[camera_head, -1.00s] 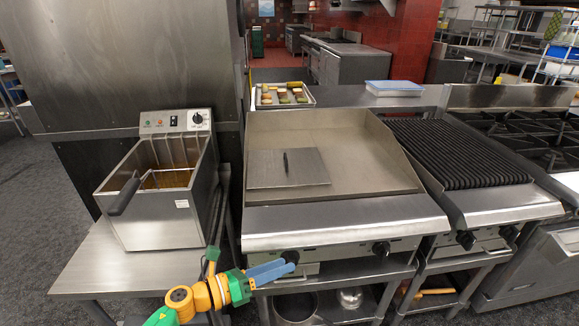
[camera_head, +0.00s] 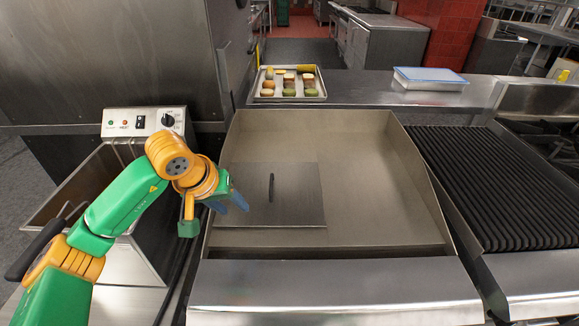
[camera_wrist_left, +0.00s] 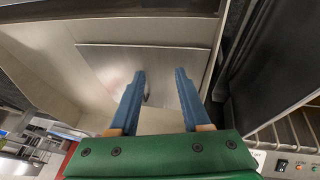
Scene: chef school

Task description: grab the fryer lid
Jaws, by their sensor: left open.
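The fryer lid (camera_head: 298,207) is a flat square metal plate with a dark upright handle (camera_head: 271,187). It lies on the left part of the griddle (camera_head: 370,180). My left gripper (camera_head: 242,200) is open and empty at the lid's left side, its blue fingers pointing toward the handle. In the left wrist view the lid (camera_wrist_left: 165,62) lies ahead of the open fingers (camera_wrist_left: 160,92). The handle is mostly hidden behind one finger there. My right gripper is not in view.
The fryer (camera_head: 140,250) stands left of the griddle, partly behind my left arm. A tray of food (camera_head: 288,98) and a blue-lidded container (camera_head: 430,84) sit on the counter behind. A ribbed grill (camera_head: 500,185) is to the right. The griddle's raised walls surround the lid area.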

